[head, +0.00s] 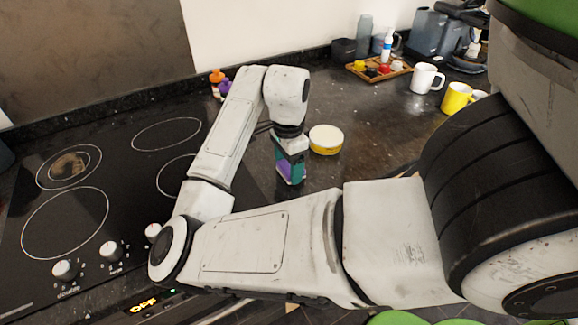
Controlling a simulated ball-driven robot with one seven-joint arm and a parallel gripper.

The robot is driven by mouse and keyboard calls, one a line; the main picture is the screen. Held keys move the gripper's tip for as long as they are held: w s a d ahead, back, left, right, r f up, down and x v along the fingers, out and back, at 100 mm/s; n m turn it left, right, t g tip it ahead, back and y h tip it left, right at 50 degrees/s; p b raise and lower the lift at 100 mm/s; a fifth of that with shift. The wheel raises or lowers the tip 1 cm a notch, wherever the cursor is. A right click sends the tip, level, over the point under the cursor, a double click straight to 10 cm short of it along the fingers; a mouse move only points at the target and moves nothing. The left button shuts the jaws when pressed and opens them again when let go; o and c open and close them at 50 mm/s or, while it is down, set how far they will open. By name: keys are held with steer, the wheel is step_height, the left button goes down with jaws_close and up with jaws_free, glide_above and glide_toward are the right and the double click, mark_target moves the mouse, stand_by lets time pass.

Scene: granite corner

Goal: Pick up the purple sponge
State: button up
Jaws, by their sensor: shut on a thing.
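A purple sponge (284,168) shows as a small purple patch at the end of my arm, in the middle of the head view. My gripper (290,172), with teal-green parts, is shut on it and points down. It is low over the dark granite counter, just right of the hob. The fingers cover much of the sponge. I cannot tell whether the sponge touches the counter.
A round tub with a yellow side (325,139) stands close right of my gripper. The black hob (120,190) lies left. A wooden tray (378,71), a white mug (426,78) and a yellow mug (457,97) stand at the back right. Orange and purple bottles (217,80) stand by the wall.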

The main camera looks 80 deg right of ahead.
steer(key=shift+r, duration=0.45)
steer(key=s+a+r, duration=0.6)
steer(key=a+r, duration=0.5)
steer(key=a, duration=0.1)
steer(key=shift+s+a+r+p, duration=0.2)
steer(key=shift+r+p, duration=0.1)
steer(key=shift+p, duration=0.05)
steer(key=o, duration=0.6)
steer(key=shift+c, duration=0.2)
steer(key=c, duration=0.4)
